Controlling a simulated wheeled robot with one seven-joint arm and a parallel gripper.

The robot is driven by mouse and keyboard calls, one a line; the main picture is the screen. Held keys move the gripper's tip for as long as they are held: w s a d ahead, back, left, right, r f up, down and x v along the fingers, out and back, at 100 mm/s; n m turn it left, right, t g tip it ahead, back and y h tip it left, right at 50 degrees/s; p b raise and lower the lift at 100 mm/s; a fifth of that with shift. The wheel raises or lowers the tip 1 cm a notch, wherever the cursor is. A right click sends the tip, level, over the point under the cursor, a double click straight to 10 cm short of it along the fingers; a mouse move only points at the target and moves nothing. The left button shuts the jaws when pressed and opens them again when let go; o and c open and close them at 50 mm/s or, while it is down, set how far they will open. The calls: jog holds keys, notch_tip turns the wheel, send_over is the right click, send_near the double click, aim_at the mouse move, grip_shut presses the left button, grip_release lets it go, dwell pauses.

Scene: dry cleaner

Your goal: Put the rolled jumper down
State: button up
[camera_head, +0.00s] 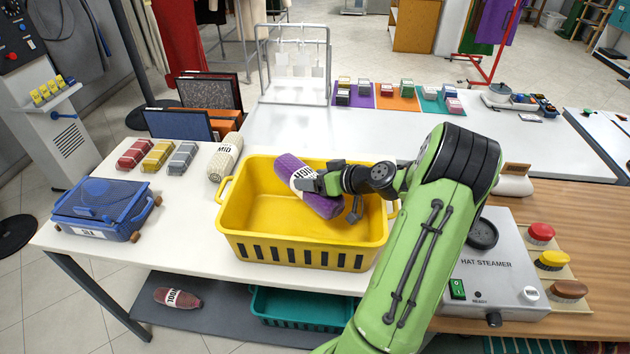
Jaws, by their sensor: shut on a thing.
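A purple rolled jumper (291,174) with a white band reading "HIGH" is in my gripper (333,196). My gripper is shut on its right side. The jumper lies tilted over the right half of the yellow basket (238,238). I cannot tell whether it touches the basket floor. The rest of the basket floor shows bare. A cream rolled jumper (225,158) marked "MID" lies on the white table behind the basket's left corner. A dark red roll (178,298) with a white band lies on the low grey shelf.
A blue lidded case (104,205) stands at the table's left end. Several folded cloths (157,156) lie behind it. A teal crate (303,307) is below the table. The hat steamer (492,265) stands right of my arm. White table is bare left of the basket.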

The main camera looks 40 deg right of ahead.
jog(key=shift+f+b, duration=0.3)
jog(key=shift+b, duration=0.25)
jog(key=shift+f, duration=0.2)
jog(key=o, duration=1.4)
jog(key=shift+r, duration=0.1)
